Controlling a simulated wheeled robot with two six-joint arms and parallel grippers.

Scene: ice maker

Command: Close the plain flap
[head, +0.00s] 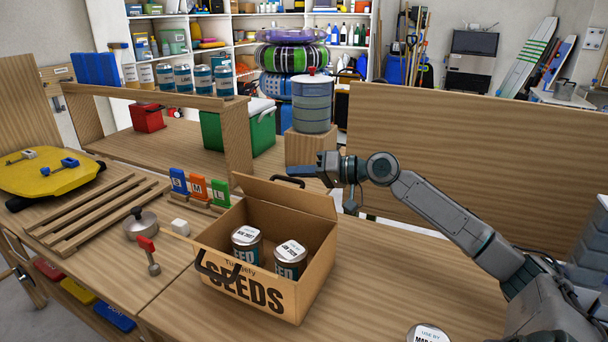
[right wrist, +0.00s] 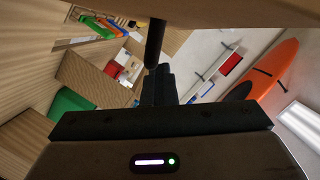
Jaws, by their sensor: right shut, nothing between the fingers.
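The cardboard seed box (head: 265,295) stands open on the table, with two cans (head: 246,242) inside. Another black handle (head: 216,270) is at the front left. My right gripper (head: 326,168) is beside the raised flap's upper right, shut and empty. In the right wrist view its fingers (right wrist: 158,88) are together near a black bar (right wrist: 155,44), below a brown surface (right wrist: 210,10). I cannot tell whether they touch. My left gripper is out of view.
A grey drum (head: 312,105) on a wooden block stands behind the box. A wooden panel (head: 470,150) stands behind my right arm. Table right of the box is mostly clear.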

